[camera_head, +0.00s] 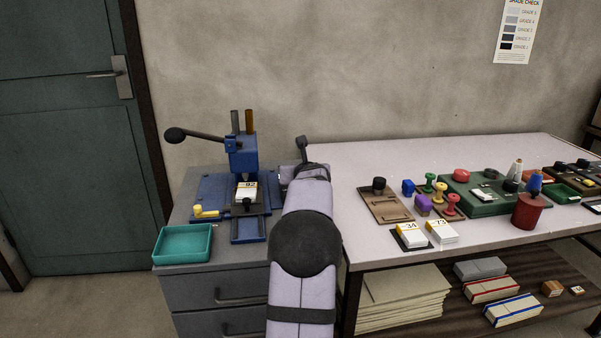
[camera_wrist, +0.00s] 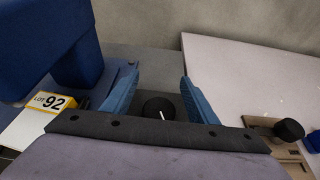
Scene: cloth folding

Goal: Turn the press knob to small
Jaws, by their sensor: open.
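The blue press (camera_head: 243,155) stands on the grey cabinet, with a lever ending in a black ball (camera_head: 174,135). In the wrist view, part of the press (camera_wrist: 75,45) fills the left side. A round black knob (camera_wrist: 154,104) with a short white pointer line shows to the right of the press. The line points toward the bottom of the picture, slightly right. My gripper (camera_wrist: 158,92) is open, with one blue finger on each side of the knob. I cannot tell whether the fingers touch it. My arm hides the knob in the head view. I see no size marks.
A LOT 92 card (camera_wrist: 49,102) lies at the press. A teal tray (camera_head: 183,243) sits at the cabinet's front left. The table (camera_head: 400,160) to the right holds a brown tray (camera_head: 384,205), stamps and card stacks. A wall stands behind.

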